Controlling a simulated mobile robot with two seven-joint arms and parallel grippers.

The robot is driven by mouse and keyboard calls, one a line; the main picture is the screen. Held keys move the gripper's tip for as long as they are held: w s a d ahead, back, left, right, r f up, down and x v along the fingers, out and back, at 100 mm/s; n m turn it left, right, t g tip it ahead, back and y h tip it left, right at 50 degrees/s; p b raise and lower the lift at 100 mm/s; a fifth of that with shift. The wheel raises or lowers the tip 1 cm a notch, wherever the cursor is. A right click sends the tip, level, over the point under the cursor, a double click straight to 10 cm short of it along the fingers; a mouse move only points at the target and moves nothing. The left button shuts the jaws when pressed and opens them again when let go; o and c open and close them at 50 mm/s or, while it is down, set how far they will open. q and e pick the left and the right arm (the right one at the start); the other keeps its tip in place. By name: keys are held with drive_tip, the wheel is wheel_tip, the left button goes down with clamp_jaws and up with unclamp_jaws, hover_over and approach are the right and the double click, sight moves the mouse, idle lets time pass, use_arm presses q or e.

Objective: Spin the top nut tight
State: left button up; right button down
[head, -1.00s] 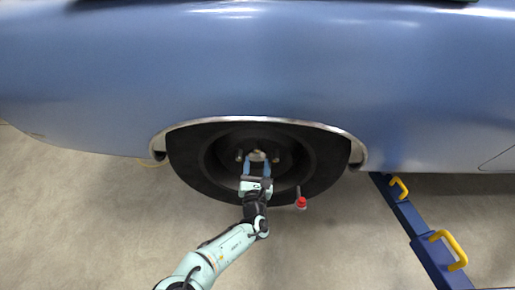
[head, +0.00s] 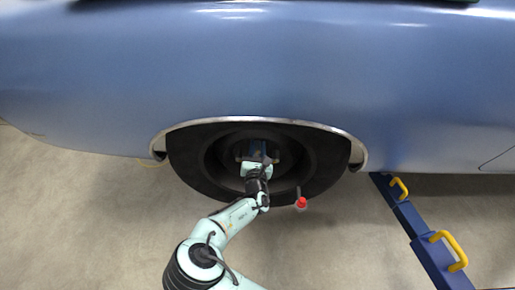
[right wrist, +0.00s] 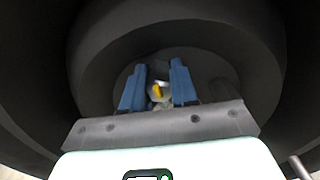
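The top nut (right wrist: 158,92) shows in the right wrist view as a small metallic piece with a yellow mark, at the hub in the dark wheel (head: 205,180). My right gripper (head: 258,148) reaches into the wheel from below. Its two blue fingers show in the right wrist view (right wrist: 158,80), close together with the nut between them, so it looks shut on the nut. In the head view the gripper hides the nut. How far the nut sits on its stud cannot be seen. My left gripper is not in view.
The blue car body (head: 260,60) fills the upper head view, with the pale wheel-arch trim (head: 258,119) around the wheel. A red-ended rod (head: 301,203) stands at the wheel's lower right. A blue lift arm with yellow handles (head: 430,255) lies at right. The floor (head: 90,215) at left is clear.

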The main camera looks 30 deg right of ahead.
drive_tip(key=shift+m, duration=0.5)
drive_tip(key=m, duration=1.4)
drive_tip(key=shift+f+m+b, duration=0.1)
drive_tip(key=shift+m+b, duration=0.3)
drive_tip(key=m, duration=0.5)
drive_tip(key=shift+m+b, duration=0.3)
drive_tip(key=shift+b, duration=0.05)
drive_tip(key=m+b, duration=0.1)
drive_tip(key=m, duration=0.5)
drive_tip(key=shift+b, duration=0.35)
drive_tip(key=m+b, duration=0.1)
drive_tip(key=m, duration=0.2)
drive_tip(key=m+b, duration=0.2)
drive_tip(key=m, duration=0.2)
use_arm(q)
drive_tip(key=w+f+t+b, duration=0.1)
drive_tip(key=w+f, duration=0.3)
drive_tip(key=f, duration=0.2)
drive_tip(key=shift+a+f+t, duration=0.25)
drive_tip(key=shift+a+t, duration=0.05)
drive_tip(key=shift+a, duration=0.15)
use_arm(e)
drive_tip(key=shift+m, duration=0.9)
